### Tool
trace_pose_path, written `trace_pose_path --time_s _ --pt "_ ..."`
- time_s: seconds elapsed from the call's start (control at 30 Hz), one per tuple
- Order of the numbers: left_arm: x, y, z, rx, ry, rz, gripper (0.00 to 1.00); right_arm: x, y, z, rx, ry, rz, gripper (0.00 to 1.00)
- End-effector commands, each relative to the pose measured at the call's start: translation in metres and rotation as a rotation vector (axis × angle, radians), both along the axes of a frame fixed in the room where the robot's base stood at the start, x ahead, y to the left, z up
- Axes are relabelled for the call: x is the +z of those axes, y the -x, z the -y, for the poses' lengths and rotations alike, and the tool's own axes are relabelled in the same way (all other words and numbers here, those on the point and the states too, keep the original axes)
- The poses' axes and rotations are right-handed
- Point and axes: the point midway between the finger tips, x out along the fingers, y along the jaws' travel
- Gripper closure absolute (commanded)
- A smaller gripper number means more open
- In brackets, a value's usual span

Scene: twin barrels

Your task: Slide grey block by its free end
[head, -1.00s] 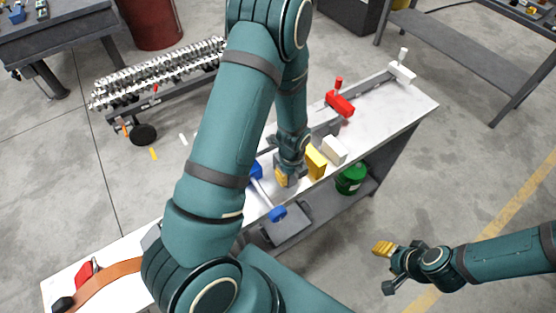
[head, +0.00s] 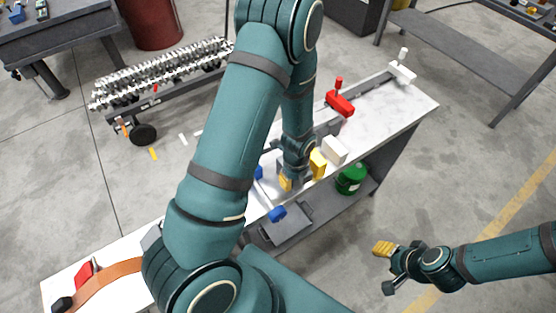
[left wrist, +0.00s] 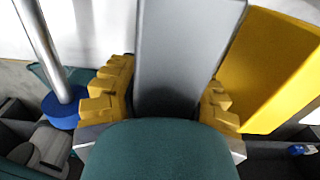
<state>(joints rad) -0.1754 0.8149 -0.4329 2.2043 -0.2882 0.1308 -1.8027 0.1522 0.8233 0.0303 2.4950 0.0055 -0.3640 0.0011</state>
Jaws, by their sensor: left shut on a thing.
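The grey block (left wrist: 185,45) stands between the yellow finger pads of my left gripper (left wrist: 165,92) in the left wrist view. The pads lie against its two sides, and its near end is hidden behind my wrist. In the head view my left gripper (head: 298,182) is low at the front edge of the white bench, and I cannot make out the grey block behind it. A yellow block (left wrist: 272,70) is close to the right of the grey block; it also shows in the head view (head: 318,164). My right gripper (head: 387,268) is open and empty, away from the bench.
A white block (head: 334,150) stands beyond the yellow one. A metal rod (left wrist: 42,45) with a blue knob (left wrist: 65,108) is left of my left gripper. A red clamp (head: 340,103) and a white clamp (head: 402,72) are farther along the bench (head: 410,108). A green can (head: 351,180) sits below.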

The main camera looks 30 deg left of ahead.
Motion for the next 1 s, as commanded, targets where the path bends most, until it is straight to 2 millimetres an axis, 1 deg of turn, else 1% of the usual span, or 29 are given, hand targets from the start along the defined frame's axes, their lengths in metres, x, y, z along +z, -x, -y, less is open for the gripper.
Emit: trace_pose_path --time_s 0.1,0.43,0.47,0.5,0.53,0.57,0.83,0.93,1.0 --pt "-0.001 0.002 0.003 -0.003 0.002 -0.004 0.97 0.000 0.000 0.000 0.000 0.000 0.000 0.53" --pt "-0.001 0.002 0.004 -0.003 0.002 -0.003 0.97 0.000 0.000 0.000 0.000 0.000 0.000 0.53" --pt "-0.001 0.002 0.004 -0.003 0.002 -0.003 0.57 0.000 0.000 0.000 0.000 0.000 0.000 0.53" --pt "-0.001 0.002 0.004 -0.003 0.002 -0.003 0.43 0.000 0.000 0.000 0.000 0.000 0.000 0.53" --pt "0.000 0.002 0.004 -0.002 0.002 -0.003 0.32 0.000 0.000 0.000 0.000 0.000 0.000 0.53" --pt "0.000 0.002 0.004 -0.002 0.001 -0.003 0.31 0.000 0.000 0.000 0.000 0.000 0.000 0.53" --pt "-0.001 0.003 0.003 0.000 0.000 -0.005 0.31 0.000 0.000 0.000 0.000 0.000 0.000 0.53" --pt "0.003 0.002 0.003 0.000 0.000 -0.002 0.31 0.000 0.000 0.000 0.000 0.000 0.000 0.53" --pt "0.009 0.001 0.003 0.000 0.001 0.000 0.31 0.000 0.000 0.000 0.000 0.000 0.000 0.53"
